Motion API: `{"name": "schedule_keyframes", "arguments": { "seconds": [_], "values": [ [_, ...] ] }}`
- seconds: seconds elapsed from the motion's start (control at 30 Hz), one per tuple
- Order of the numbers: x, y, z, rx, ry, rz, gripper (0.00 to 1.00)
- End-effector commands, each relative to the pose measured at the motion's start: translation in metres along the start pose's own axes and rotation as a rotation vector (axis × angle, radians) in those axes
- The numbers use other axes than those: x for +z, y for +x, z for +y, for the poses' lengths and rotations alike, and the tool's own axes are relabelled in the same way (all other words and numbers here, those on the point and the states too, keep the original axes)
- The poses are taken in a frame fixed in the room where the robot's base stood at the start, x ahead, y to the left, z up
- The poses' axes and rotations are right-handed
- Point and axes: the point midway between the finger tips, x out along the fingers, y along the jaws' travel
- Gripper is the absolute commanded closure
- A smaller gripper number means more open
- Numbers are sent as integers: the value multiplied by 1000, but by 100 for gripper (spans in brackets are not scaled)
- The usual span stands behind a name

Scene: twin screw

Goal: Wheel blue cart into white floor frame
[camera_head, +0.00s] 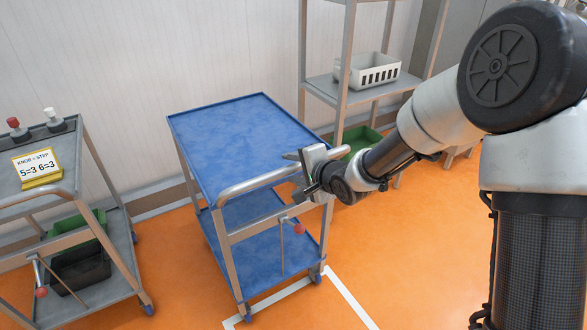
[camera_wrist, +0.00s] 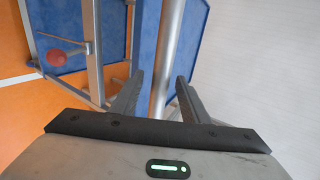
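The blue cart (camera_head: 230,140) stands upright in the middle of the head view, with two blue shelves and a grey push handle (camera_head: 262,184) on its near side. A red-knobbed lever (camera_head: 299,229) hangs below the handle; the knob also shows in the wrist view (camera_wrist: 57,59). The white floor frame (camera_head: 350,298) is partly in view at the bottom, and the cart's near wheels are at its far line. My gripper (camera_head: 304,172) is at the handle's right end. In the wrist view its fingers (camera_wrist: 158,85) are apart, with the grey bar (camera_wrist: 160,90) showing between them.
A grey cart (camera_head: 68,205) with a yellow-edged sign (camera_head: 37,167) stands at left. A metal rack (camera_head: 345,100) holding a white basket (camera_head: 368,72) stands behind at right, with a green bin (camera_head: 360,140) low down. Orange floor is open in front of the blue cart.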

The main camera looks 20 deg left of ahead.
Motion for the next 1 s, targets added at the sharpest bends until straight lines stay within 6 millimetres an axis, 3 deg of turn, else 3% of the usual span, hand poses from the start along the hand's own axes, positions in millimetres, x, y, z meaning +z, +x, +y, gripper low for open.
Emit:
{"name": "schedule_keyframes", "arguments": {
  "seconds": [0.03, 0.23, 0.47, 1.0],
  "values": [
    [0, 0, 0, 0, 0, 0, 68],
    [0, 0, 0, 0, 0, 0, 100],
    [-1, -3, 1, -1, 0, 1, 100],
    [-2, -41, 21, 0, 1, 3, 100]
  ]
}}
